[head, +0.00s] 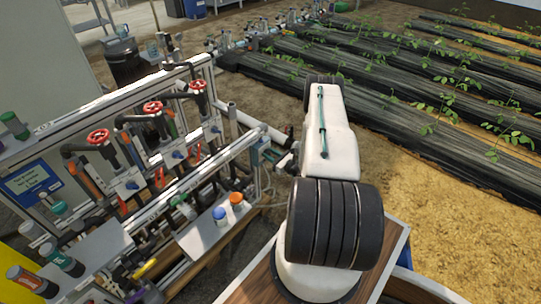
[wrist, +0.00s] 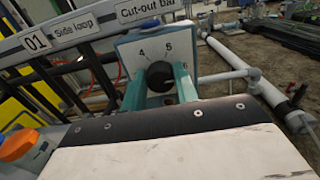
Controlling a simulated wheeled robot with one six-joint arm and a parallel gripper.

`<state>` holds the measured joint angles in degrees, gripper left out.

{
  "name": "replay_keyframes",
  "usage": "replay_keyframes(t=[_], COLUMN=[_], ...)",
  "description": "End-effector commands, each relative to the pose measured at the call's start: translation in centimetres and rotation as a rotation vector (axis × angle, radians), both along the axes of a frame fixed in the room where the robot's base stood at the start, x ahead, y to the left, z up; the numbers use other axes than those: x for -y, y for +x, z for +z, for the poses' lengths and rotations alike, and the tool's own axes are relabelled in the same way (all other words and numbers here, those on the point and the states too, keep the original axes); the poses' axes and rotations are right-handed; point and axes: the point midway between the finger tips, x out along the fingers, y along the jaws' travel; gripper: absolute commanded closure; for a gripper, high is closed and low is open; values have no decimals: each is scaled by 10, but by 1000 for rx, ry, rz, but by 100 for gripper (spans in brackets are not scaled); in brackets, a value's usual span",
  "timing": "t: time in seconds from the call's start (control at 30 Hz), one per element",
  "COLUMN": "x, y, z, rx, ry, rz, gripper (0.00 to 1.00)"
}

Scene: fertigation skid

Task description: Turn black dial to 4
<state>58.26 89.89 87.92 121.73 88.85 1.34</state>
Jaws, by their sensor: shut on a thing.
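The black dial (wrist: 159,75) sits on the face of a pale grey box (wrist: 131,50) in the wrist view. Which mark the dial points to cannot be told. In the head view my white arm reaches toward the box (head: 262,150) at the rack's right end, and the dial cannot be made out there.
Grey pipes (wrist: 285,105) run at right. The rack has red valve wheels (head: 153,107). Planted rows (head: 400,105) lie beyond my arm.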

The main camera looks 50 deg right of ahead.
Motion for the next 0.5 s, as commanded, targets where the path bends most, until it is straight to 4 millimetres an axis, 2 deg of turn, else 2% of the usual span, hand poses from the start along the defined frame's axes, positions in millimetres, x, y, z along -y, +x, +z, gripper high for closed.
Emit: replay_keyframes(t=[0.27,0.5], x=[0,-1], y=[0,0], z=[0,0], rx=[0,0], ry=[-103,-298], rz=[0,0], gripper=[93,93])
